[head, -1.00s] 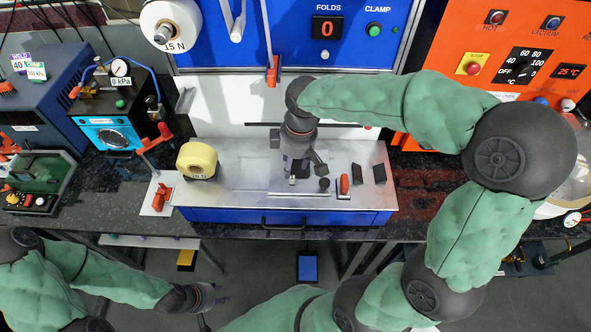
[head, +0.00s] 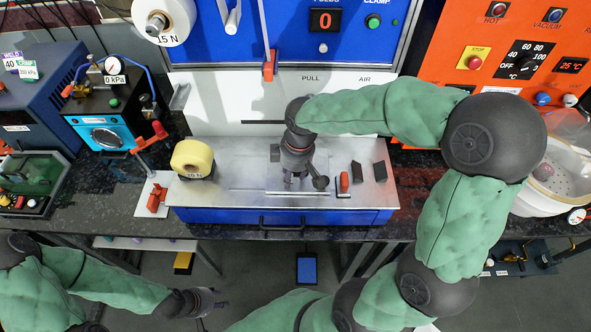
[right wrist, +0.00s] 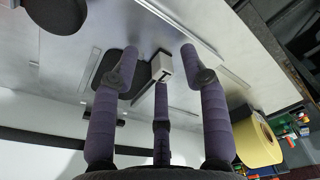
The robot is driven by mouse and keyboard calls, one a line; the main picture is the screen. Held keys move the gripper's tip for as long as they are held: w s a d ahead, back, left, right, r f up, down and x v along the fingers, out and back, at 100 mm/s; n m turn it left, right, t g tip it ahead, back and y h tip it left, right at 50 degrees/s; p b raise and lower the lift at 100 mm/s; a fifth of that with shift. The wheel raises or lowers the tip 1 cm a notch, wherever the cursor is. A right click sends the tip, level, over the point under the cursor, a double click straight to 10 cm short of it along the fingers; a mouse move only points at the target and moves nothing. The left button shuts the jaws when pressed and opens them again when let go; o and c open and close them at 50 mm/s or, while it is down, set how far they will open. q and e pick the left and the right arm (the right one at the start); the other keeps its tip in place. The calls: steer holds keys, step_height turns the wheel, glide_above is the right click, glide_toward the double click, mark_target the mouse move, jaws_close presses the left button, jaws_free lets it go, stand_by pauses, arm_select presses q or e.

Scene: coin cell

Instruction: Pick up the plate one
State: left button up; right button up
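A small pale block with a dark mark that looks like a 1 (right wrist: 162,66) shows in the right wrist view, on the metal work surface (head: 235,190). I take it as plate one; in the head view my right gripper hides it. My right gripper (head: 297,182) points down over the middle of the work surface. In the right wrist view its purple fingers are spread, with the block between their tips. I cannot tell whether they touch it. My left gripper (head: 208,302) hangs low at the left, away from the work surface; its opening is unclear.
A yellow roll (head: 193,158) stands left on the work surface. A red-handled piece (head: 344,183) and dark blocks (head: 380,172) are to the right of my right gripper. A dark round pad (right wrist: 118,72) lies beside the block. A blue panel (head: 350,55) rises behind.

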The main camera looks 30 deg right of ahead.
jaws_close()
steer(key=shift+r, duration=0.1)
